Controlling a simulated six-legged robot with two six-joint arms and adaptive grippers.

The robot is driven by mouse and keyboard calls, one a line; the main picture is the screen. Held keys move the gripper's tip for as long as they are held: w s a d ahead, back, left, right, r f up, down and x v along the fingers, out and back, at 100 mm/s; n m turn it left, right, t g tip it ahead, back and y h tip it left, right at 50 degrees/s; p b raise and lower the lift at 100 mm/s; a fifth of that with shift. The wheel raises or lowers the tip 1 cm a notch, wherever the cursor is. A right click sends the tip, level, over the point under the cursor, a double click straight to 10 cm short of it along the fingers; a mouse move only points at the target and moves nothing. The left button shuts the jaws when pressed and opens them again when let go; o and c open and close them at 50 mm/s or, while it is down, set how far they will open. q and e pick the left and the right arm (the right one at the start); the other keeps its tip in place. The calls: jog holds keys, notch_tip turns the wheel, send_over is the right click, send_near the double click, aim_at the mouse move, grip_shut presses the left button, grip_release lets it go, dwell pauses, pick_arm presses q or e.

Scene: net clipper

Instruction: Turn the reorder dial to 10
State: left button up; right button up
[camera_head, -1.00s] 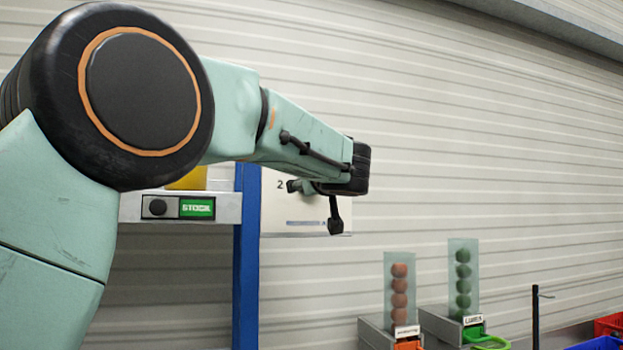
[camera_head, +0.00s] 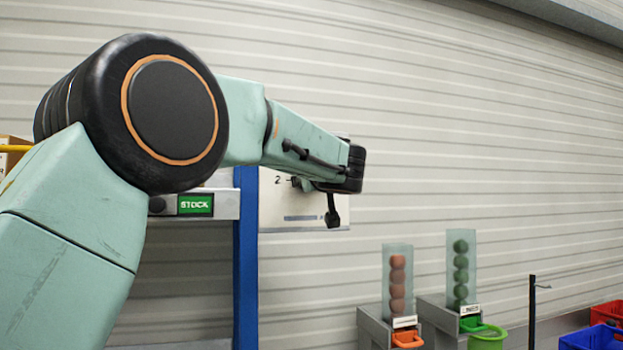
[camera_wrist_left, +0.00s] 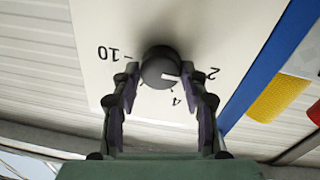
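The reorder dial is a round black knob (camera_wrist_left: 160,68) on a white panel (camera_wrist_left: 110,25) in the left wrist view. Numbers 10, 2 and 4 are printed around it, appearing upside down. A pale mark on the knob faces lower right, between 2 and 4. My left gripper (camera_wrist_left: 161,80) is open, one finger on each side of the knob; I cannot tell whether they touch it. In the head view the left gripper (camera_head: 318,200) is in front of the white panel (camera_head: 300,219), where a 2 shows; the knob is hidden there. My right gripper is not in view.
A blue post (camera_head: 246,270) and a shelf with a green STOCK label (camera_head: 195,205) stand left of the panel. Two clear dispensers hold orange (camera_head: 397,285) and green balls (camera_head: 461,270) at lower right. Red and blue crates (camera_head: 590,338) stand beyond. The ribbed wall is behind.

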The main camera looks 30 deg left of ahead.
pick_arm(q)
jog(key=shift+s+a+r, duration=0.15)
jog(key=shift+c, duration=2.6)
